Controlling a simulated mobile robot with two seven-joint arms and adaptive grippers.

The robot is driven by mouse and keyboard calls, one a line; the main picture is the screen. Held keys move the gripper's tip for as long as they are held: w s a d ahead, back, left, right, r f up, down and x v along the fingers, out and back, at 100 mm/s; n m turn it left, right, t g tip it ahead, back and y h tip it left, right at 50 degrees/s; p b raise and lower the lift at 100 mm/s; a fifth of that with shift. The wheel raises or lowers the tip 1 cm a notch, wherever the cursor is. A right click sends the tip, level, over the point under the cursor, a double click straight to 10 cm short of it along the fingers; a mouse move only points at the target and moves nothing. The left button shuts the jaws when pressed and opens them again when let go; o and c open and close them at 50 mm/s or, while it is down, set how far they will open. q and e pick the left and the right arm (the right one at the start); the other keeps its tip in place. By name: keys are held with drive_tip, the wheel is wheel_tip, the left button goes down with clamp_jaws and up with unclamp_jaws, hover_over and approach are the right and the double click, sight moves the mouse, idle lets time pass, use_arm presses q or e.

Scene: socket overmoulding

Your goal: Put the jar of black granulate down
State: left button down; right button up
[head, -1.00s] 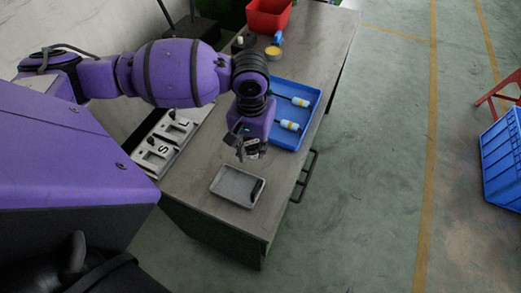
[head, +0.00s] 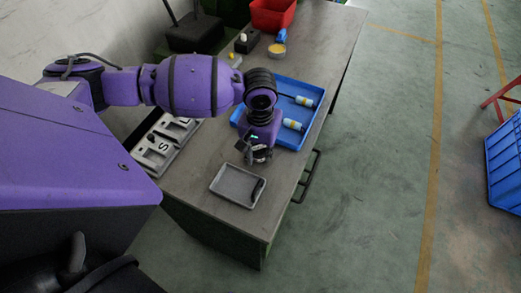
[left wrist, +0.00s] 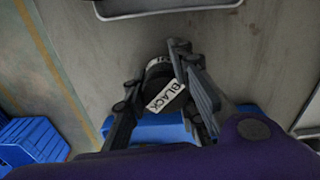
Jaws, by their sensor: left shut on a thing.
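The jar of black granulate (left wrist: 167,92) shows in the left wrist view, with a white label reading BLACK. My left gripper (left wrist: 153,75) is shut on it, one finger on each side. In the head view my left gripper (head: 255,156) points down over the worktable, between the blue tray and the small grey tray. The jar is mostly hidden by the gripper there. I cannot tell whether the jar touches the table top. My right gripper is not in view.
The grey tray (head: 215,185) with a dark item lies near the table's front end. The blue tray (head: 317,112) holds white bottles. A red bin (head: 272,14) and a yellow-topped container (head: 277,50) stand farther back.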

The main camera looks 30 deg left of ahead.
use_arm(q)
drive_tip(key=c, duration=1.5)
unclamp_jaws()
drive_tip(key=shift+o, duration=0.2)
drive_tip(key=shift+r, duration=0.1)
